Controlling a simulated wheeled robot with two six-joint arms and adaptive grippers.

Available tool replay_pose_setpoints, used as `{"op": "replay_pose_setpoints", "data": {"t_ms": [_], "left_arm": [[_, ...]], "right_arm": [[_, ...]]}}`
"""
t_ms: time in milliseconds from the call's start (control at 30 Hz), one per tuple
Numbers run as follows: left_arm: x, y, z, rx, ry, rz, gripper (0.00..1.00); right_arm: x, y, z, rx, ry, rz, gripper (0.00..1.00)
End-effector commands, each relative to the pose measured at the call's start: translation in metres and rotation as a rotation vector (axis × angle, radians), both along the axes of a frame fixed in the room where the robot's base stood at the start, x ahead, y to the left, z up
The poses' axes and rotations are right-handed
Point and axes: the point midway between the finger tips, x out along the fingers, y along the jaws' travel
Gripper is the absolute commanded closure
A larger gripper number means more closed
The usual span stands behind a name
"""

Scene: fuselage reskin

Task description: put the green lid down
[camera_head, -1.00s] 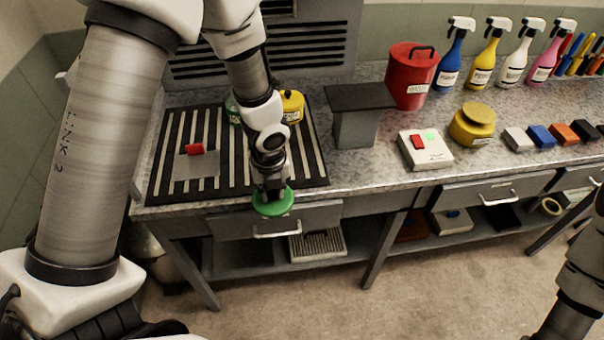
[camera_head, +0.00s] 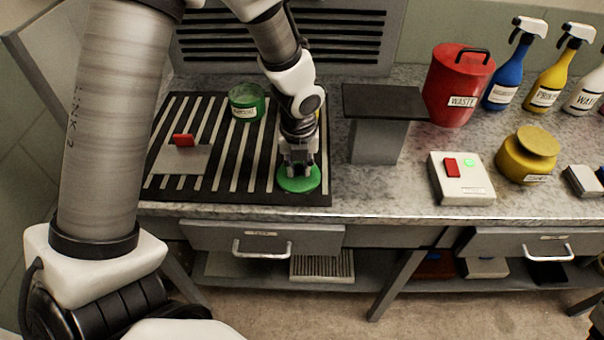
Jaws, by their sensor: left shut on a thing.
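The round green lid (camera_head: 298,181) is at the front right part of the black-and-grey striped mat (camera_head: 232,184). My left gripper (camera_head: 297,168) is shut on the lid from above. The lid looks flat and at or just above the mat; I cannot tell if it touches. A green jar (camera_head: 246,104) with a white label stands on the mat behind and to the left, apart from the lid. My right gripper is out of view.
A grey plate with a red tab (camera_head: 183,140) lies on the mat's left. A dark-topped grey stand (camera_head: 376,140), red waste can (camera_head: 458,86), white switch box (camera_head: 461,180) and yellow container (camera_head: 527,157) are to the right. My left arm hides part of the mat's back right.

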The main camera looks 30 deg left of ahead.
Motion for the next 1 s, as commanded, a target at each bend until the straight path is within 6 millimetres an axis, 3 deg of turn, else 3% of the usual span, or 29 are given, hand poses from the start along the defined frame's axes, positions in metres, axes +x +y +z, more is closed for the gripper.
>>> {"op": "replay_pose_setpoints", "data": {"t_ms": [33, 367, 400, 433, 467, 767, 867, 1000], "left_arm": [[0.0, 0.0, -0.006, 0.0, -0.001, -0.001, 1.0], [0.0, 0.0, -0.006, 0.0, 0.0, -0.002, 1.0], [0.0, 0.0, -0.005, 0.0, -0.001, -0.002, 0.67], [0.0, 0.0, -0.005, 0.0, -0.001, -0.002, 0.56], [0.0, 0.0, -0.005, 0.0, -0.001, -0.002, 0.52], [0.0, 0.0, -0.003, 0.0, -0.001, -0.002, 0.52], [0.0, 0.0, 0.007, 0.001, -0.004, -0.003, 0.52], [-0.002, -0.002, 0.039, 0.001, -0.006, -0.002, 0.52]], "right_arm": [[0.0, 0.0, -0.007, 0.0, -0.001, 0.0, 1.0], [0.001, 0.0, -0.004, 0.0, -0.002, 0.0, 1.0], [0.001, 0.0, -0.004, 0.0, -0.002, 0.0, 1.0], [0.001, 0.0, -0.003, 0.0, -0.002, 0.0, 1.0], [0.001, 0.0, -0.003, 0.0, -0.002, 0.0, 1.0], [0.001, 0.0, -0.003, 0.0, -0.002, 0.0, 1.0], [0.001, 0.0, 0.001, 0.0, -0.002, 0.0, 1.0], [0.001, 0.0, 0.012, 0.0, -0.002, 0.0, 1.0]]}}
